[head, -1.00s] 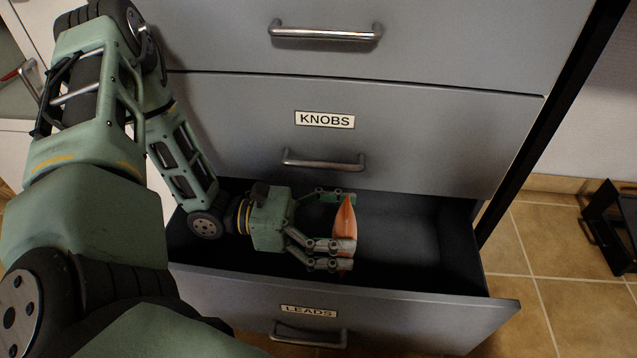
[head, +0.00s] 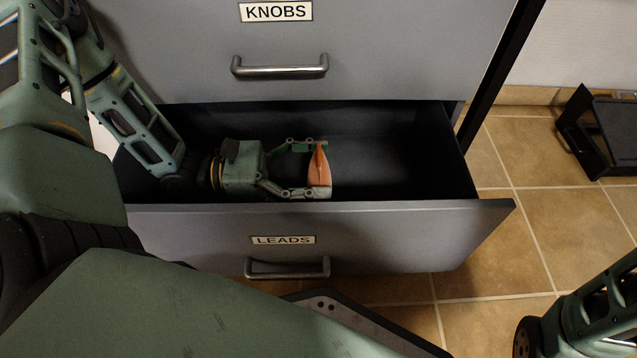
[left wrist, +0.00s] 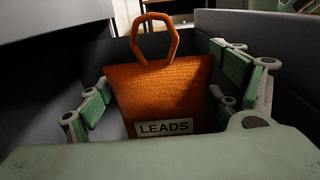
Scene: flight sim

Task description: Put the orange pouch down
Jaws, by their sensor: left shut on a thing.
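The orange pouch (head: 318,171) is between the fingers of my left gripper (head: 318,168), inside the open drawer labelled LEADS (head: 420,215). In the left wrist view the pouch (left wrist: 160,95) is upright, with a loop handle on top and a label reading LEADS. The green finger pads of my left gripper (left wrist: 160,100) are on both its sides, shut on it. Whether the pouch's bottom touches the drawer floor cannot be told. My right gripper is not in view; only part of my right arm shows at the lower right.
The closed KNOBS drawer (head: 350,35) is directly above the open one. The drawer floor right of the pouch is bare. A black stand (head: 605,135) is on the tiled floor (head: 535,225) at the right.

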